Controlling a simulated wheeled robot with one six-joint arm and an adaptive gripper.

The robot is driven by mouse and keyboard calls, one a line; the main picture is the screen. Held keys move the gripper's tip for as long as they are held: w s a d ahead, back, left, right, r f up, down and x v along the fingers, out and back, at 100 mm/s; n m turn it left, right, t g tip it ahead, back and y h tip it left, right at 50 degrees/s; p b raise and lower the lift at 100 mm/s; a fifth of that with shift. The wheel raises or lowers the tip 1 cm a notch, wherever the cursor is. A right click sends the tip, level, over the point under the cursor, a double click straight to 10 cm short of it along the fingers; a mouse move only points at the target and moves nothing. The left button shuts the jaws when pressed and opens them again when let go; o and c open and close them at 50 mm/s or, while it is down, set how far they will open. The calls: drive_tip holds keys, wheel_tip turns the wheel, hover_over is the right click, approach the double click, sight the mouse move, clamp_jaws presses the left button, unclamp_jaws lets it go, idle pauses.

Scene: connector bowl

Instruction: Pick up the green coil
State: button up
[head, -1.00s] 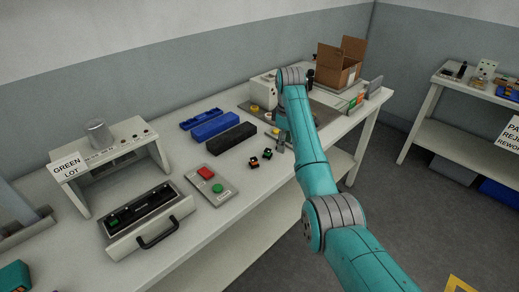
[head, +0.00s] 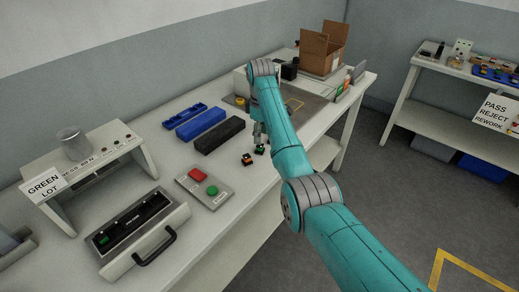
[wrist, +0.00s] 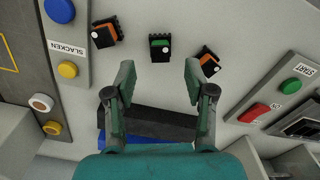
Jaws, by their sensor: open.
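The green coil (wrist: 160,47) is a small black part with a green band. In the wrist view it lies on the table just beyond the gap between my fingertips, roughly centred. My gripper (wrist: 159,76) is open with nothing between its fingers. Two similar parts with orange bands flank the coil, one at the left (wrist: 104,32) and one at the right (wrist: 208,62). In the head view the green coil (head: 260,150) sits beside an orange-banded part (head: 247,159), with my gripper (head: 258,138) close behind it; the other orange part is not visible there.
A black bin (head: 219,136) and blue bins (head: 200,124) stand to the left of the coils. A panel with red and green buttons (head: 205,187) lies nearer. The slacken panel (wrist: 62,60) is left in the wrist view. Bare table surrounds the coils.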

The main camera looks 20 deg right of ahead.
sight(260, 148)
wheel_tip(260, 148, down, 5)
drive_tip(key=shift+a, duration=0.1)
clamp_jaws()
